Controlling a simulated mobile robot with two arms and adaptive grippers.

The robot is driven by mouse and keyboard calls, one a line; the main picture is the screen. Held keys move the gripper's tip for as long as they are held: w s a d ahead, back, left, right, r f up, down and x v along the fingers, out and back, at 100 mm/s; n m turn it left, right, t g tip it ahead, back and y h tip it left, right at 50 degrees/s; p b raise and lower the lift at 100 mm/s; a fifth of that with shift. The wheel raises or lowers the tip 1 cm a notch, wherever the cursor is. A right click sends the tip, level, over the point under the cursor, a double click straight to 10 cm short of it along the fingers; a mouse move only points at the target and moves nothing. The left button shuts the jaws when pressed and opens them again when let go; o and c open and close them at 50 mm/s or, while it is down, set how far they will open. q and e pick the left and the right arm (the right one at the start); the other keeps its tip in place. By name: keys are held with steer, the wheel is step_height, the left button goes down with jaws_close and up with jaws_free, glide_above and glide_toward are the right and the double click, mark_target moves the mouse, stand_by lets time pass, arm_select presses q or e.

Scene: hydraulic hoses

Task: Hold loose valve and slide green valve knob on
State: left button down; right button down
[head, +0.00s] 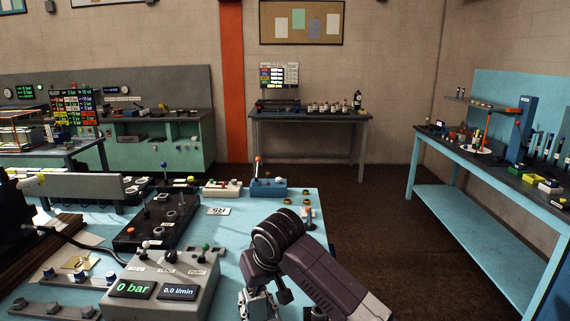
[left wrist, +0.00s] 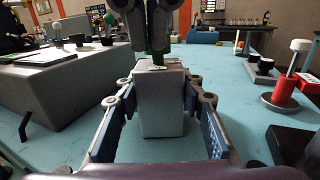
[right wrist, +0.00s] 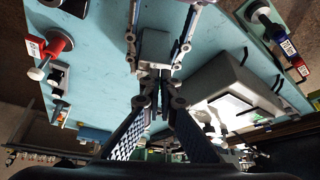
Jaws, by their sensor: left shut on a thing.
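The loose valve is a grey block (left wrist: 162,108), upright between the two blue-padded fingers of my left gripper (left wrist: 165,130), which is shut on it. The block also shows in the right wrist view (right wrist: 156,48). My right gripper (right wrist: 160,84) comes down from above, its fingertips close together. In the left wrist view a bit of the green valve knob (left wrist: 157,58) shows between those fingertips, just over the block's top. I cannot tell whether the knob is on the stem. In the head view my right arm hides the valve.
A grey console (head: 165,280) with "0 bar" and "0.0 l/min" displays stands left of the valve. A red valve with a white top (left wrist: 283,93) stands on the right in the left wrist view. The blue tabletop (left wrist: 225,75) between them is mostly clear.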

arm_select(q)
steer(key=shift+a, duration=0.2)
arm_select(e)
steer(key=r, duration=0.6)
steer(key=shift+d, duration=0.2)
arm_select(q)
steer(key=c, duration=1.2)
jaws_free()
arm_select(e)
steer(key=shift+f, duration=0.1)
arm_select(q)
steer(key=shift+s, duration=0.1)
